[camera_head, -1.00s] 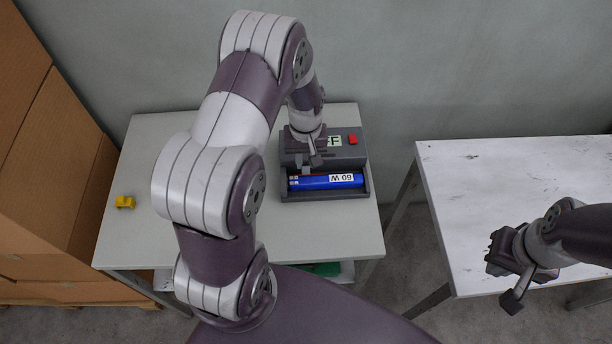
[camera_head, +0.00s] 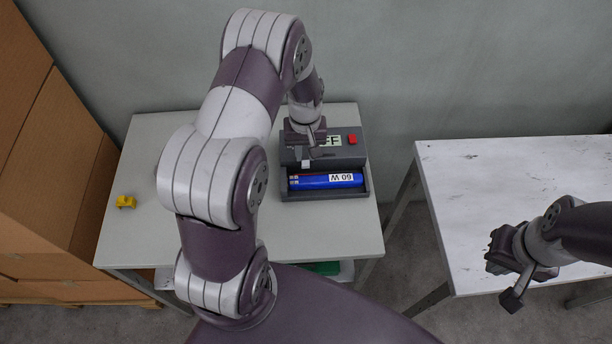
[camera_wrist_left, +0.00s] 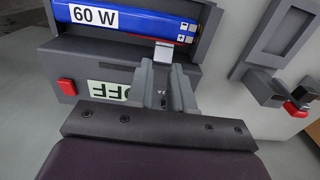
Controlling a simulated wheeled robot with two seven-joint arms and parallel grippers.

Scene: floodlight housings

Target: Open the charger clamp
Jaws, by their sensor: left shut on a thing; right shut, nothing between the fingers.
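The charger (camera_head: 287,192) is a dark grey box on the left table, with a blue battery marked 60 W (camera_head: 325,181) lying in its front recess. My left gripper (camera_head: 307,152) is over the charger's left part, shut on the charger clamp (camera_wrist_left: 163,53). In the left wrist view, the clamp's pale tip shows beyond the two grey fingers (camera_wrist_left: 163,88), near the battery's terminal end; the rest is mostly hidden between them. The red button (camera_head: 352,139) and the OFF label (camera_head: 333,141) are on the charger's top. My right gripper (camera_head: 513,297) is shut and empty by the right table.
A yellow part (camera_head: 125,202) lies on the left table (camera_head: 300,235). A grey fixture with a red piece (camera_wrist_left: 290,108) stands near the charger in the wrist view. Cardboard boxes (camera_head: 40,160) stand at left. The right table (camera_head: 520,190) is mostly bare.

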